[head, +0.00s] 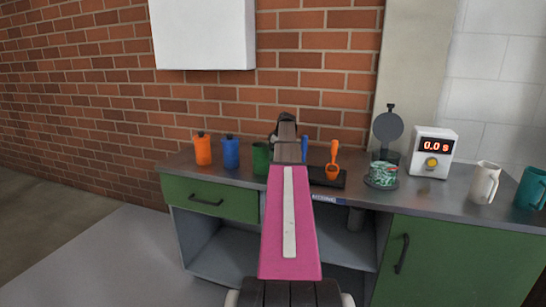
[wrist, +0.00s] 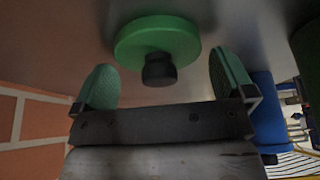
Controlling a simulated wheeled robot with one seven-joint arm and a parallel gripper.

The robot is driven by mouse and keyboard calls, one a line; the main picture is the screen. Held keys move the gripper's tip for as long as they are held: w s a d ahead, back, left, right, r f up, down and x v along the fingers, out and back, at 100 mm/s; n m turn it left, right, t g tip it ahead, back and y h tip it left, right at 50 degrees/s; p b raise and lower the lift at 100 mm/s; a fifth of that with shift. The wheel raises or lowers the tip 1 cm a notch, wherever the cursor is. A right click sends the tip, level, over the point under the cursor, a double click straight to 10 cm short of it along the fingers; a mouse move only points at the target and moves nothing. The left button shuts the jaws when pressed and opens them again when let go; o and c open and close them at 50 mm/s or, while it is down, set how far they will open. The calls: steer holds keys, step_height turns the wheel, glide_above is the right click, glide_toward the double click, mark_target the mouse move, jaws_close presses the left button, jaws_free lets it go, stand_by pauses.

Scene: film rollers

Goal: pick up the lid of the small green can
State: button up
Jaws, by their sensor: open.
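The lid is a green disc (wrist: 140,42) with a black knob (wrist: 160,70), seen in the wrist view. It appears to lie on the grey counter, apart from any can; the gap beneath it is hard to judge. My gripper (wrist: 162,62) is open, with one green-padded finger on each side of the knob and space at both sides. In the head view my gripper (head: 286,125) is over the counter and my arm hides the lid. The green can (head: 260,158) stands just left of my arm, with no knob visible on top. A dark green body (wrist: 307,50) at the wrist view's right edge may be this can.
A blue can (head: 231,152) and an orange can (head: 203,149) with black knobs stand left of the green can. The brick wall (head: 330,95) is behind.

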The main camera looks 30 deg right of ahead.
steer(key=c, duration=0.7)
steer(key=shift+r, duration=0.15)
steer(key=shift+c, duration=0.2)
steer(key=shift+r, duration=0.3)
steer(key=r, duration=0.9)
steer(key=shift+s+a+r, duration=0.1)
steer(key=shift+s+a, duration=0.05)
steer(key=shift+a, duration=0.05)
steer(key=s+a+r, duration=0.9)
steer(key=s+a, duration=0.1)
steer(key=a, duration=0.2)
steer(key=shift+s, duration=0.15)
